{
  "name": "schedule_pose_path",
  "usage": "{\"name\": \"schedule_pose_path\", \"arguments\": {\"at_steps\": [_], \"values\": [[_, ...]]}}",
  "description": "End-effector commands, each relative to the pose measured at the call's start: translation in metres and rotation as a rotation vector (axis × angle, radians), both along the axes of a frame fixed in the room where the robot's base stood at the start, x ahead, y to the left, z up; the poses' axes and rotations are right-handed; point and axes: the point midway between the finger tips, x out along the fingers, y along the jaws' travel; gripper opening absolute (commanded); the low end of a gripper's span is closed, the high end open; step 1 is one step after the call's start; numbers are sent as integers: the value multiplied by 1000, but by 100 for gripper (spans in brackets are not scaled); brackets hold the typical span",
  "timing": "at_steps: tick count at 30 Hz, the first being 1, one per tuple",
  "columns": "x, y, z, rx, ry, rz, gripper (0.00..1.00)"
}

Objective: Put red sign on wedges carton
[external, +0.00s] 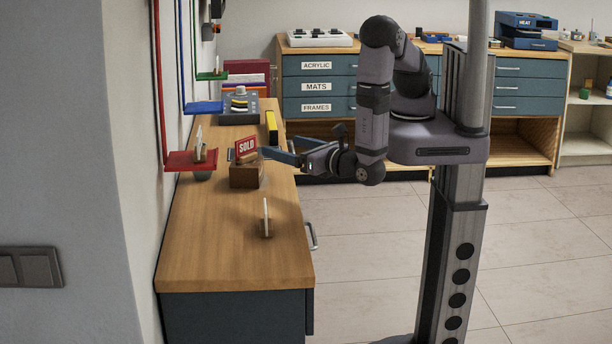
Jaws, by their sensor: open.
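The red sign (246,146), lettered SOLD, stands nearly upright and slightly tilted in the picture, with a small wooden foot under it. It appears at the top of a brown carton (243,178) on the wooden counter, which I take for the wedges carton; its label cannot be read. Whether the sign's foot rests on the carton or in it cannot be told. My gripper (279,148) is open, reaching in from the right, with its fingers pointing left. One fingertip is close to the sign's right side; contact cannot be told.
A pale card in a wooden stand (266,218) is nearer on the counter (225,265). A red shelf (190,161) with another card hangs left, with blue (203,107) and green (212,76) shelves beyond. A yellow-and-black object (271,127) stands behind. The counter's front is clear.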

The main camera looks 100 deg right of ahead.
Motion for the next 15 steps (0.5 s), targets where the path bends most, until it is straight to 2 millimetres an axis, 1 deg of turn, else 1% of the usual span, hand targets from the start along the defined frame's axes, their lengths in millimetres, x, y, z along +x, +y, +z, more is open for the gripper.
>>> {"name": "schedule_pose_path", "arguments": {"at_steps": [2, 5, 6, 8, 9, 10, 12, 14, 15], "values": [[-4, -16, 3, 41, 3, -76, 80], [-18, -48, 6, 133, 8, -234, 80], [-27, -62, 6, 184, 8, -317, 80], [-45, -84, 5, 278, 5, -460, 80], [-59, -96, 4, 351, -3, -561, 80], [-70, -104, 2, 410, -11, -640, 80], [-97, -116, -3, 560, -41, -827, 80], [-117, -118, -8, 698, -80, -981, 80], [-128, -116, -11, 792, -114, -1078, 80]]}}
